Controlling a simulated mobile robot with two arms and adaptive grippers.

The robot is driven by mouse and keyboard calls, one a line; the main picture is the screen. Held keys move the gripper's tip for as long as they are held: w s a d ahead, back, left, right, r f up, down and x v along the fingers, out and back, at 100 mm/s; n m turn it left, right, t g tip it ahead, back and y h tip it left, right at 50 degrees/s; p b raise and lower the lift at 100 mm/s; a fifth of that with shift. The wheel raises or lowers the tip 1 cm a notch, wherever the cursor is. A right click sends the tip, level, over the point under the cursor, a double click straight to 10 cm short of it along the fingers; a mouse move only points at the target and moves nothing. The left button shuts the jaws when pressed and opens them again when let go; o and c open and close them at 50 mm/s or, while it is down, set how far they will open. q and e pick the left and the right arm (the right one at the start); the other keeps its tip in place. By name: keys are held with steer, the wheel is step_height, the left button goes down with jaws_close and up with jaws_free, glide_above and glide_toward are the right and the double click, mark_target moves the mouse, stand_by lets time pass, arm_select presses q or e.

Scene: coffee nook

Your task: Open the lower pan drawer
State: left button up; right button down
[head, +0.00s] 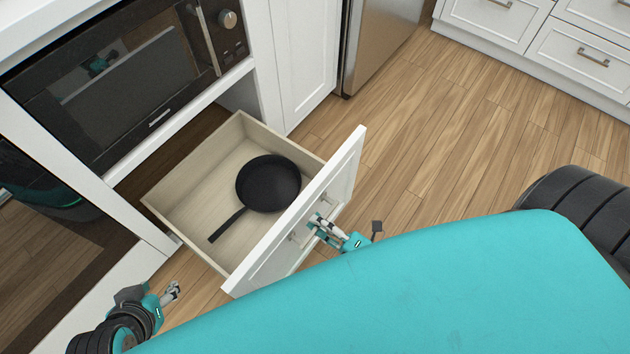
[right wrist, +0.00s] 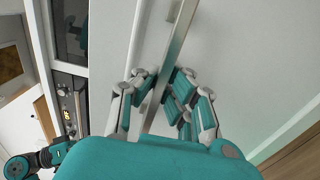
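The lower pan drawer (head: 185,190) is pulled well out from under the microwave cabinet. A black frying pan (head: 268,183) lies inside it, handle toward the lower left. The white drawer front (head: 342,172) carries a metal bar handle (head: 300,238). My right gripper (head: 318,224) is at this handle, outside the drawer front. In the right wrist view, its fingers (right wrist: 160,88) lie on both sides of the handle bar (right wrist: 176,50) and close on it. My left gripper (head: 174,291) is empty, low at the left, apart from the drawer; its finger gap is too small to judge.
A black built-in microwave (head: 130,75) sits above the drawer opening. A steel fridge (head: 378,40) stands behind, and white drawers (head: 545,35) line the back right. Wooden floor (head: 460,125) is clear to the right of the open drawer.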

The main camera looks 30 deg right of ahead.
steer(key=c, duration=1.4)
jaws_free()
steer(key=v, duration=1.2)
